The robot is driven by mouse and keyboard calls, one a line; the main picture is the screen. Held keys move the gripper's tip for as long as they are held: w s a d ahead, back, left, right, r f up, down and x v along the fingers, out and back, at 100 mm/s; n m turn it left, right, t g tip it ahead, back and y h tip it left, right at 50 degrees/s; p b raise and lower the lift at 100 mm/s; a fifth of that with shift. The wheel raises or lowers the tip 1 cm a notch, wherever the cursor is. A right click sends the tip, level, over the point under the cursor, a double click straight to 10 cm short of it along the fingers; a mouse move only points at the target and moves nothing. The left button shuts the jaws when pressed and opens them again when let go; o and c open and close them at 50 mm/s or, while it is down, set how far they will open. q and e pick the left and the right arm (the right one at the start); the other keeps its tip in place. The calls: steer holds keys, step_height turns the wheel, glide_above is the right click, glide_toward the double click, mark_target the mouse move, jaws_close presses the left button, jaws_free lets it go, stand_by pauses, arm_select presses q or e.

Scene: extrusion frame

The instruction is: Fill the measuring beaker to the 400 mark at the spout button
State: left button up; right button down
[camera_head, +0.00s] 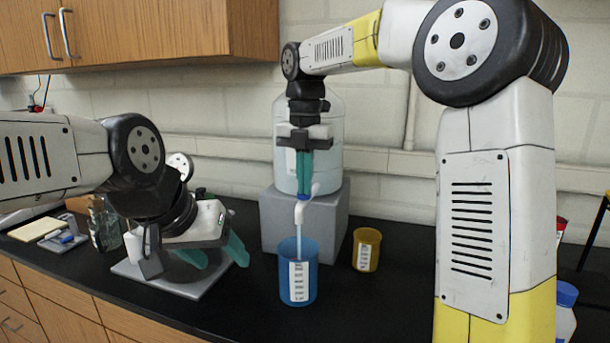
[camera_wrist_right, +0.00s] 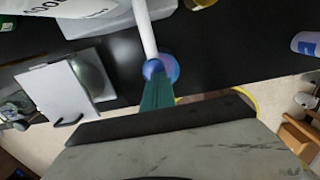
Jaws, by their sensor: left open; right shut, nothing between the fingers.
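The blue measuring beaker (camera_head: 308,276) stands upright on the black bench under the white spout (camera_head: 300,213). A pale stream runs from the spout down into it. A white label with markings faces me; the water level is not readable. My right gripper (camera_head: 304,187) is shut and empty, with its green fingertips at the blue spout button (camera_head: 303,196), seemingly touching it. The right wrist view shows the fingers (camera_wrist_right: 157,92) against the button (camera_wrist_right: 153,67). My left gripper (camera_head: 220,255) is open and empty, left of the beaker and apart from it.
A large clear water jug (camera_head: 332,150) stands on a grey block (camera_head: 335,225) behind the beaker. A yellow beaker (camera_head: 366,250) stands to the right. A grey plate (camera_head: 180,283) lies under my left gripper. Glass bottles (camera_head: 105,228) stand left.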

steer(key=shift+f, duration=0.35)
step_height(320, 180, up, 8)
steer(key=shift+r, duration=0.25)
stand_by(0.4)
